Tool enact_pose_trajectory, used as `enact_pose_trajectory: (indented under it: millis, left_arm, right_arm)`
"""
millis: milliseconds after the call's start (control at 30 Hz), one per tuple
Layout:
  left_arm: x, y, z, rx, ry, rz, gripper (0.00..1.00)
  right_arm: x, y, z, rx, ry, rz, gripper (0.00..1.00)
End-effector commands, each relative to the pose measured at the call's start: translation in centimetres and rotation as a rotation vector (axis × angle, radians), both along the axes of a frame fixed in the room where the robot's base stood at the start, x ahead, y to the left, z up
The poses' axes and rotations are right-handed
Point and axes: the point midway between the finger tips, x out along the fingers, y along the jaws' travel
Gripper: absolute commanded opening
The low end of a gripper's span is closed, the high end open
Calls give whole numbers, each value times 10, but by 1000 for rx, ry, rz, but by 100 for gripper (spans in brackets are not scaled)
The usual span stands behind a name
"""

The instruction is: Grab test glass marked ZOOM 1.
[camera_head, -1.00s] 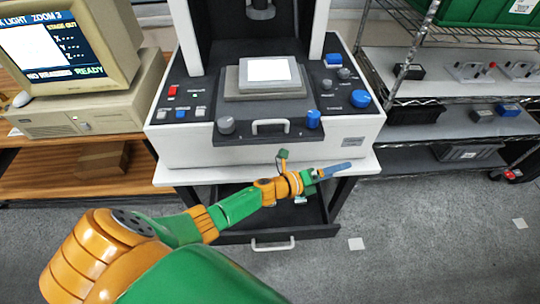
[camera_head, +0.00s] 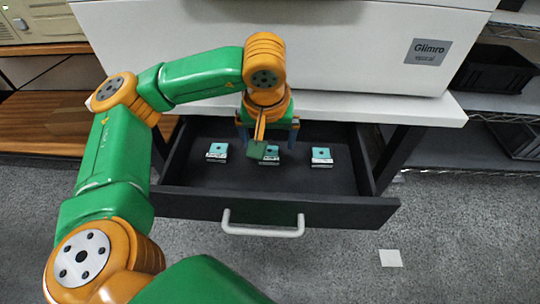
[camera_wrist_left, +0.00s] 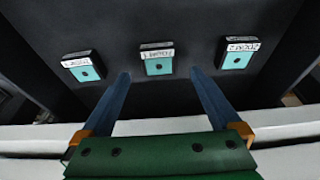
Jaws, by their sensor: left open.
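Three small test glasses with teal tops and white labels lie in a row in the open dark drawer (camera_head: 215,203). The middle glass (camera_head: 270,154) shows in the left wrist view (camera_wrist_left: 158,66), its label upside down and seeming to read ZOOM 1. Another glass (camera_head: 216,151), on the right in the wrist view (camera_wrist_left: 236,60), seems marked ZOOM 2. The third glass (camera_head: 321,156) also shows in the wrist view (camera_wrist_left: 83,68); its label is unclear. My left gripper (camera_head: 268,138) is open and empty above the middle glass, its blue fingers (camera_wrist_left: 160,76) either side of it in view.
The drawer's dark walls and front with a white handle (camera_head: 262,228) surround the glasses. The white table edge (camera_head: 350,108) and machine body (camera_head: 250,40) stand just behind and above. A wooden shelf (camera_head: 45,125) is at left, metal shelving (camera_head: 480,105) at right.

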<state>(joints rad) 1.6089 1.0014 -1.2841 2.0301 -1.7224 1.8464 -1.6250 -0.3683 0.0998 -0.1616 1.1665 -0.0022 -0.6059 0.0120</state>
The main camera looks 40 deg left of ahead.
Motion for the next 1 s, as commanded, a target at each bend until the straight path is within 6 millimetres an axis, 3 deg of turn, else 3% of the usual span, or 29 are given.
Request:
enact_pose_trajectory:
  millis: [33,133,400,467,767,1000]
  left_arm:
    - [-1,0,-15,1,3,1,98]
    - [3,2,-31,-2,4,2,98]
    - [6,3,-36,-5,1,1,98]
    - [6,3,-36,-5,1,1,84]
    - [6,2,-36,-5,2,1,3]
    - [6,2,-35,-6,1,1,3]
  right_arm:
    - [3,3,-4,5,-3,0,50]
    - [6,6,-2,9,-1,1,50]
    - [8,8,1,11,-1,1,50]
    - [8,8,1,11,-1,1,50]
    - [8,8,1,11,-1,2,50]
    - [8,7,2,11,-2,1,50]
